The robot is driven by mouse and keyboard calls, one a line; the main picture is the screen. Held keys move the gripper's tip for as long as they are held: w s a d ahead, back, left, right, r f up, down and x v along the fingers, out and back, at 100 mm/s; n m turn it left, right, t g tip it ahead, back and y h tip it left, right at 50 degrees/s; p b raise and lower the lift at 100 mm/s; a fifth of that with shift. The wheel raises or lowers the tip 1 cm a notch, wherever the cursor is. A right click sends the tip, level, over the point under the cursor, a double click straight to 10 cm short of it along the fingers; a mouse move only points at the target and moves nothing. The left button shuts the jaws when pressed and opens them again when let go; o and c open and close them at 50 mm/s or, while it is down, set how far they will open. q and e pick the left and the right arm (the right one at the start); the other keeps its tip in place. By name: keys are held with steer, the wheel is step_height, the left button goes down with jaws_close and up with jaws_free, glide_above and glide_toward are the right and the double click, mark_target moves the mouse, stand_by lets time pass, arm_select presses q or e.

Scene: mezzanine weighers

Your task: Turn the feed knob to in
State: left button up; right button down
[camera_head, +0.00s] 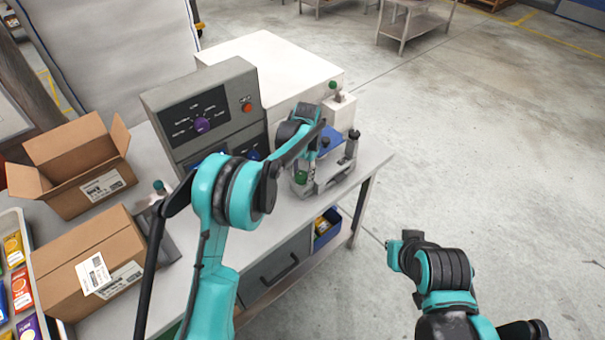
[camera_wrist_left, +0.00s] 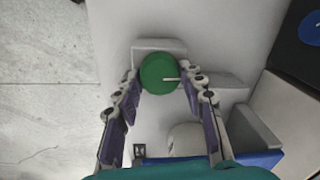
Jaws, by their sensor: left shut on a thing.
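A round green knob (camera_wrist_left: 158,74) with a white pointer line sits on a pale base in the left wrist view. The line points to the right in that view. The fingers of my left gripper (camera_wrist_left: 166,80) are shut on the knob, one on each side. In the head view the green knob (camera_head: 300,177) is at the near end of a small grey machine (camera_head: 325,181), partly hidden by my left arm. No "in" mark can be read. My right arm shows at lower right in the head view, but its gripper does not.
A grey control box (camera_head: 160,100) with a purple dial (camera_head: 202,125) and a red button stands left of the machine. A white block (camera_head: 275,60) is behind.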

arm_select(q)
steer(key=n, duration=0.4)
steer(key=shift+n, duration=0.3)
steer(key=n, duration=0.3)
steer(key=shift+w+n+g, duration=0.1)
steer(key=shift+n+g, duration=0.2)
steer(key=n, duration=0.4)
steer(key=shift+a, duration=0.1)
steer(key=shift+n, duration=2.2)
steer(key=o, duration=1.2)
steer(key=shift+c, duration=0.2)
